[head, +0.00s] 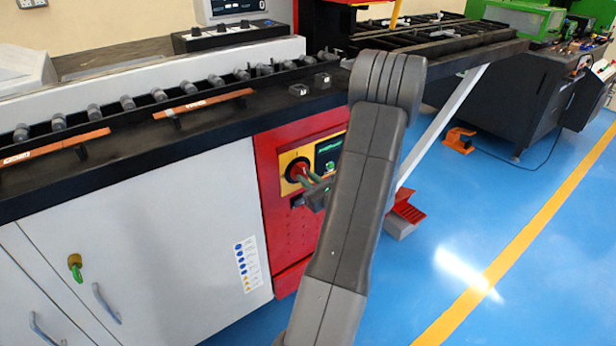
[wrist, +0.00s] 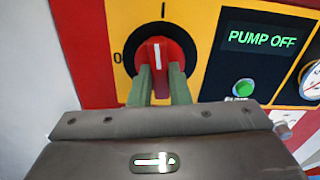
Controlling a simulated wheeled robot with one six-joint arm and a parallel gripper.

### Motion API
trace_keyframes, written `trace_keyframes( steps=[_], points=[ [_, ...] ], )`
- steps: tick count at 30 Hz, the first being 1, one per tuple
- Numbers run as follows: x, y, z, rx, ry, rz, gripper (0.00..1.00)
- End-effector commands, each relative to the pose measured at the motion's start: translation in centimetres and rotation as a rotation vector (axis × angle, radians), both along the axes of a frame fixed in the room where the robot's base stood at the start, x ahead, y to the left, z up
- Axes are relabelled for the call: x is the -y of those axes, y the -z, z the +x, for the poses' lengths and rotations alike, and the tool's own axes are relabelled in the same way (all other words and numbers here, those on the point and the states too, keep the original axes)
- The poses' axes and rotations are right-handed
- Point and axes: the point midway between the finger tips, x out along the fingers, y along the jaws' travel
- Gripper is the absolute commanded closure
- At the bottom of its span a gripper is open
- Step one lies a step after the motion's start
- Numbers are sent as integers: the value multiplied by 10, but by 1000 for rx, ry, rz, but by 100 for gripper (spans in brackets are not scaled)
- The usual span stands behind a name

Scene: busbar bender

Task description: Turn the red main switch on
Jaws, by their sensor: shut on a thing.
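The red main switch (wrist: 177,52) is a round red knob on a black disc over a yellow plate. Its white pointer line stands nearly upright, toward the "I" mark at the top; the "0" mark is at the left. My gripper (wrist: 160,76) has its two green-grey fingers on either side of the knob's grip bar, shut on it. The head view also shows the red switch (head: 297,167) on the red panel, with my gripper (head: 305,179) reaching it from the lower right. The lower part of the knob is hidden behind the fingers.
Right of the switch, a dark display (wrist: 258,38) reads "PUMP OFF", above a green button (wrist: 243,88). A gauge (wrist: 311,80) shows at the right edge. Copper bars (head: 203,103) lie on the bench above. A red pedal (head: 406,209) stands on the blue floor.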

Motion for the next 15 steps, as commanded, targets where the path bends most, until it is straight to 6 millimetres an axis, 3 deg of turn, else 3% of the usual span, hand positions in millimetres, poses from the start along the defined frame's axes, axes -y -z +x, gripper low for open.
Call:
trace_keyframes(
  steps=[15],
  points=[
    [0,0,0,-93,0,129,100]
  ],
)
